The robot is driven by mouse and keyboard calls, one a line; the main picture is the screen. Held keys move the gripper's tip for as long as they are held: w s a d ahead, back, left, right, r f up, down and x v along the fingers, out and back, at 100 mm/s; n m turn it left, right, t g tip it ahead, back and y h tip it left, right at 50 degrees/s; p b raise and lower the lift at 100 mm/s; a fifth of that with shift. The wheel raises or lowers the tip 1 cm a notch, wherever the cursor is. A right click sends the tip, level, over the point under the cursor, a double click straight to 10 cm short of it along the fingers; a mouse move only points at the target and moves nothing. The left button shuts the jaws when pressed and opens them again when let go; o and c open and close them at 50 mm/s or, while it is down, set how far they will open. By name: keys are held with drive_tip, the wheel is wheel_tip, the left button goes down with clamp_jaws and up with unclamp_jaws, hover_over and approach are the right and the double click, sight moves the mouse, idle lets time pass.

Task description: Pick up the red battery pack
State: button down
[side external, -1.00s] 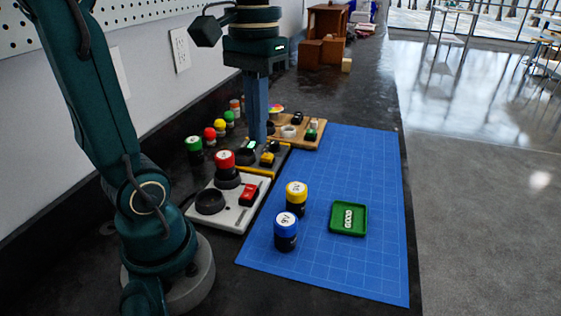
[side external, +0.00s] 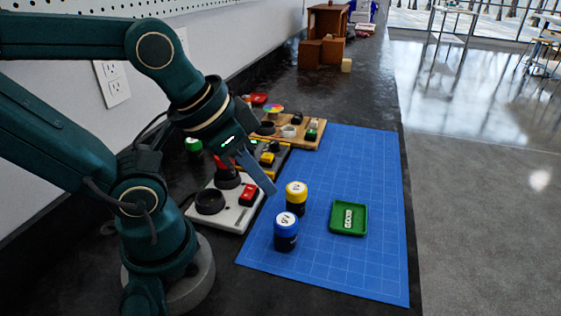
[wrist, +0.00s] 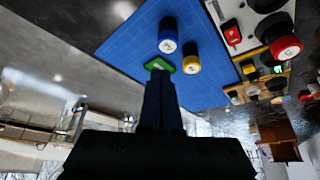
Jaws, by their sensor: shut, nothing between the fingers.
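The red battery pack (side external: 219,163), a short cylinder with a red top and dark lower body, stands at the back of the white board (side external: 226,221). In the side view my gripper partly hides it; in the wrist view the pack (wrist: 285,47) shows at the upper right with a pale label. My gripper (side external: 273,190) is shut and empty, tilted down and right, its tips near the yellow-topped pack (side external: 296,197). In the wrist view the closed fingers (wrist: 159,76) point up, apart from the red pack and overlapping the green tray (wrist: 161,63).
A blue-topped pack (side external: 286,232) stands in front of the yellow one on the blue mat (side external: 330,270). The green tray (side external: 348,218) lies right of them. A red switch (side external: 249,193) sits on the white board.

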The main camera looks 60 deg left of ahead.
drive_tip(key=shift+c, duration=1)
unclamp_jaws()
drive_tip(key=w+a+m+g+y, duration=0.1)
drive_tip(key=w+a+m+g, duration=0.3)
drive_tip(key=a, duration=0.6)
drive_tip(key=s+a+f+n, duration=0.1)
drive_tip(key=a+f, duration=0.1)
drive_tip(key=a, duration=0.2)
drive_tip(key=s+a+f+n+g, duration=0.1)
drive_tip(key=a+f+n, duration=0.1)
drive_tip(key=a, duration=0.2)
drive_tip(key=s+a+f+n+h, duration=0.1)
drive_tip(key=a+f+n, duration=0.1)
drive_tip(key=a, duration=0.2)
drive_tip(key=shift+s+a+g, duration=0.1)
drive_tip(key=shift+g, duration=0.2)
drive_tip(key=shift+f, duration=2.5)
